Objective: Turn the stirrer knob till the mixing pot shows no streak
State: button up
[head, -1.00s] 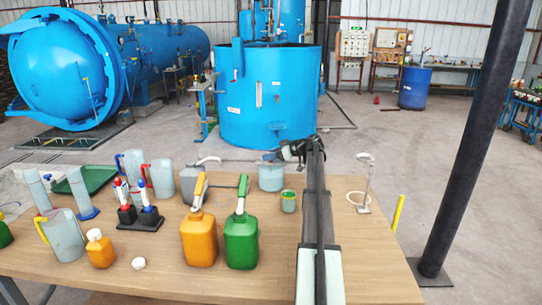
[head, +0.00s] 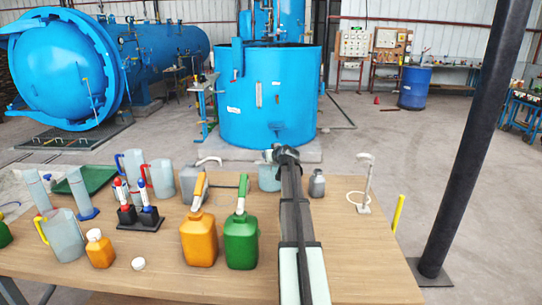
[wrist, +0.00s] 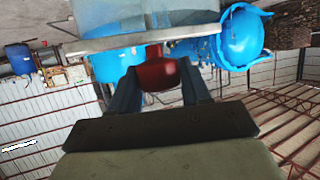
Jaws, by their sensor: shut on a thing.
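The mixing pot (head: 268,180) is a pale grey-blue vessel at the back of the bench, partly hidden by my arm. In the wrist view, the stirrer knob (wrist: 157,76) is dark red and sits between my two fingers. My gripper (wrist: 158,88) is shut on it. A pale bar (wrist: 125,41) runs just beyond the knob, with the translucent pot wall (wrist: 95,14) behind it. In the head view, my gripper (head: 284,153) is above the pot and the knob is hidden there. I cannot tell whether the pot shows a streak.
An orange jug (head: 199,240) and a green jug (head: 241,242) stand left of my arm. A grey bottle (head: 317,185) and a white stand (head: 364,185) are to its right. The bench's right front is clear.

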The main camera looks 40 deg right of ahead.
jog(key=shift+m+g+h, duration=1.7)
jog(key=shift+m+h, duration=0.8)
jog(key=shift+m+g+h, duration=0.5)
jog(key=shift+m+g, duration=0.6)
jog(key=shift+m, duration=0.1)
jog(key=o, duration=1)
jog(key=shift+c, duration=0.2)
jog(key=shift+r, duration=5)
